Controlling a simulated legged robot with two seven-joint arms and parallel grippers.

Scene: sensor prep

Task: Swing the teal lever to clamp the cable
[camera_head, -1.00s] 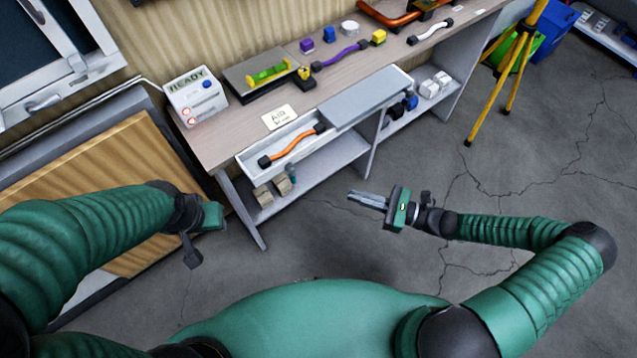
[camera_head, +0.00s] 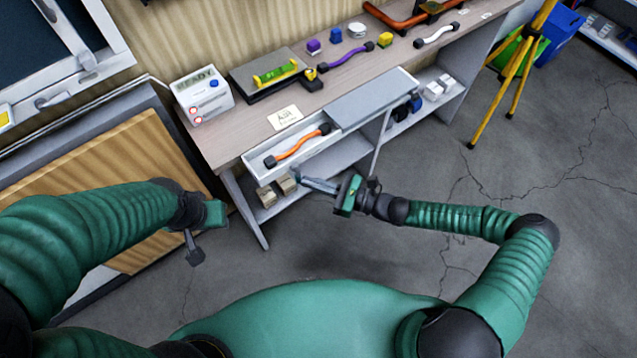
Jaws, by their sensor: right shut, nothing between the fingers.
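An orange cable (camera_head: 297,146) with dark ends lies in the open white drawer (camera_head: 262,168) of the workbench. A purple cable (camera_head: 345,57) and a white cable (camera_head: 437,36) lie on the benchtop. A dark fixture (camera_head: 245,87) bears a yellow-green part (camera_head: 275,74). I cannot make out a teal lever. My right gripper (camera_head: 304,182) is shut and empty, in front of and below the drawer, pointing left. My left gripper (camera_head: 207,232) hangs over the floor left of the bench; its finger gap is hidden.
A white READY box (camera_head: 204,97) stands on the bench's left end, with a paper label (camera_head: 285,117) nearer the front. A yellow tripod (camera_head: 515,75) stands at right. The floor in front is clear.

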